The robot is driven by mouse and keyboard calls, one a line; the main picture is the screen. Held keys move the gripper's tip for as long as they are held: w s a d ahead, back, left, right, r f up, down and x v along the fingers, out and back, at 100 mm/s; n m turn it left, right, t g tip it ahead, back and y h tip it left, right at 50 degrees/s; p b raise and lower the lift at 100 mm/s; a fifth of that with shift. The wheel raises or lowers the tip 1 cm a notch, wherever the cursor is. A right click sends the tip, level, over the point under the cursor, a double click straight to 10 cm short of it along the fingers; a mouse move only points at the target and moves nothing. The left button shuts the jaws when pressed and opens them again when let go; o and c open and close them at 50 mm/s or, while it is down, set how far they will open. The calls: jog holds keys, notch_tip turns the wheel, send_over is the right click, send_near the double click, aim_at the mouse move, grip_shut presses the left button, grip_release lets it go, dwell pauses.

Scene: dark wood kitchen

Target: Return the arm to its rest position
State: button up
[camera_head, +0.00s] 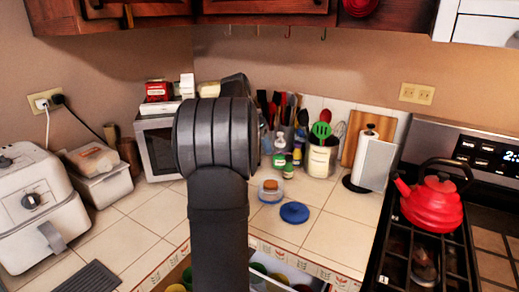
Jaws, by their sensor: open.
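My dark grey arm rises from the bottom middle of the head view to a large rounded joint, with another dark link partly showing behind it. My gripper does not show in this view, so I cannot see its fingers or whether anything is near them. The arm hides part of the counter, the corner and the front of what looks like an open drawer (285,262) below the counter edge.
A white air fryer (30,205) and a microwave (157,150) stand left of my arm. A blue lid (294,212), a small food container (270,190), utensil crock (321,160) and paper towel roll (375,163) are right. A red kettle (432,205) sits on the stove. Cabinets (265,8) hang above.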

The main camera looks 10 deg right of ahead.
dwell(0.6)
jog(key=x, duration=1.7)
jog(key=shift+f, duration=0.3)
jog(key=shift+r, duration=0.6)
